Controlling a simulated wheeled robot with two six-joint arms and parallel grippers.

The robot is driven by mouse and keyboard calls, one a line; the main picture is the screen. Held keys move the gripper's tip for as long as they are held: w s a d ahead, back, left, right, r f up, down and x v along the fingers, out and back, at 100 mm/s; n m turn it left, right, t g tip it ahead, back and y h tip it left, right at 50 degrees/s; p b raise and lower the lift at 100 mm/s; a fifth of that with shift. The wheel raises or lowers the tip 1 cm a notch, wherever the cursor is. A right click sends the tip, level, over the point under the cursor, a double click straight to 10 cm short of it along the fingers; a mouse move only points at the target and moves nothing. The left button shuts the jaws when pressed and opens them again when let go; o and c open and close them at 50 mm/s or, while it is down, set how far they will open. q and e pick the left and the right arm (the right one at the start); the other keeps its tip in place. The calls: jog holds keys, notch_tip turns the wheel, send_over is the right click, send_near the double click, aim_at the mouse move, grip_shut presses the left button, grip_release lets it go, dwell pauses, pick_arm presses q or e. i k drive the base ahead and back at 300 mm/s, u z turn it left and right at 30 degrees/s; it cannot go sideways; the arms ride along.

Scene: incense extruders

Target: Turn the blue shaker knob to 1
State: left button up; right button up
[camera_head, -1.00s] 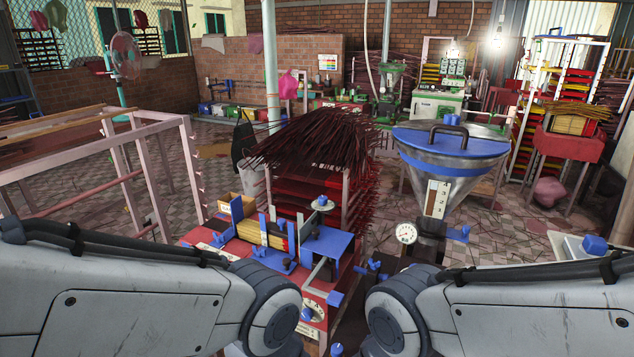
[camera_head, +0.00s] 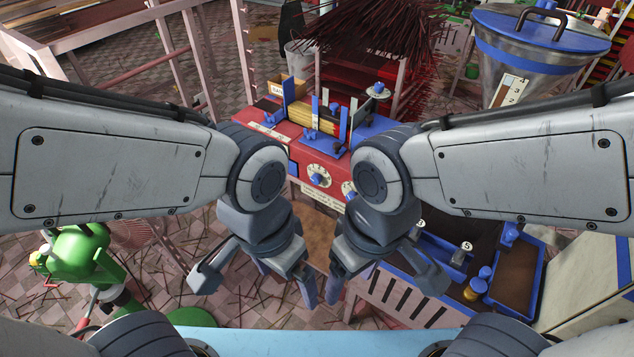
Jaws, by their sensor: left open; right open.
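A blue knob (camera_head: 317,179) sits at the centre of a white numbered dial on the front of the red machine (camera_head: 284,134). A second white dial (camera_head: 348,188) beside it is partly hidden by my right arm. The pictures do not make clear which one is the shaker knob, and the numbers are too small to read. My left gripper (camera_head: 256,280) is open and empty, below and to the left of the dial. My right gripper (camera_head: 385,280) is open and empty, below and to the right. Neither touches a knob.
Blue trays (camera_head: 525,300) and small blue knobs stand at lower right. A metal cone hopper with a blue band (camera_head: 540,50) stands at upper right. Incense sticks (camera_head: 375,40) pile behind the machine. A green machine (camera_head: 80,250) stands at lower left. A pink frame is at upper left.

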aim_at(316, 178)
jog(key=u, duration=2.9)
jog(key=k, duration=0.8)
jog(key=z, duration=1.25)
jog(key=i, duration=0.5)
jog(key=u, duration=0.05)
